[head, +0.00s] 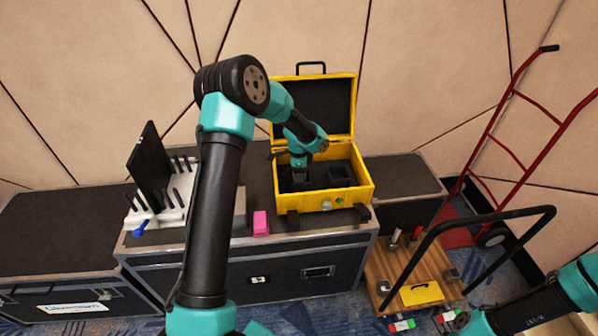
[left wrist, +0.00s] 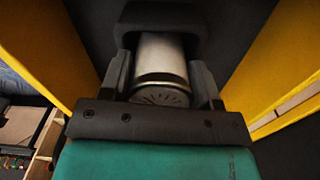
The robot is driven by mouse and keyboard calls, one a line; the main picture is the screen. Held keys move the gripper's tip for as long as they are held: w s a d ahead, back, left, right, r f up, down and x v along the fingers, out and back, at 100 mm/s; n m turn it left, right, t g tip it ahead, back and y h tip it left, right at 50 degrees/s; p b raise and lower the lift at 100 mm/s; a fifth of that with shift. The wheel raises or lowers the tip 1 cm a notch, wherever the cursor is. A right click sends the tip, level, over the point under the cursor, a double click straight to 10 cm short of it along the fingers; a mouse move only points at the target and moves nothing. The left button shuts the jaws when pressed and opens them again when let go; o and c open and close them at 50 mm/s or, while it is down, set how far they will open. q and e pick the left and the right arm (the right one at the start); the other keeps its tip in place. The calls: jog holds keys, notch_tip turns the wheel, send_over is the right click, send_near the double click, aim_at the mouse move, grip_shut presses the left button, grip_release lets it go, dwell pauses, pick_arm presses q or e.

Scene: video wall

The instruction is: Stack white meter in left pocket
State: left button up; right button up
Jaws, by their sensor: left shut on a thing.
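I cannot tell how deep the meter sits. The right pocket (head: 340,175) of the dark insert shows beside the gripper. My right arm enters at the lower right; its gripper is out of view.
The case lid (head: 312,105) stands open at the back. A pink box (head: 261,223) and a white rack (head: 160,215) with dark rods are left of the case. A wooden cart (head: 400,265) with a black handle and a red hand truck (head: 515,95) stand right.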

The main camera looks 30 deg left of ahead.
pick_arm(q)
jog(key=shift+f, duration=0.4)
jog(key=shift+s+f, duration=0.15)
jog(key=shift+f, duration=0.15)
jog(key=o, duration=0.8)
jog(key=shift+f, duration=0.1)
jog(key=shift+o, duration=1.2)
jog(key=shift+s, duration=0.1)
jog(key=r, duration=1.3)
jog(key=shift+w+r, duration=0.3)
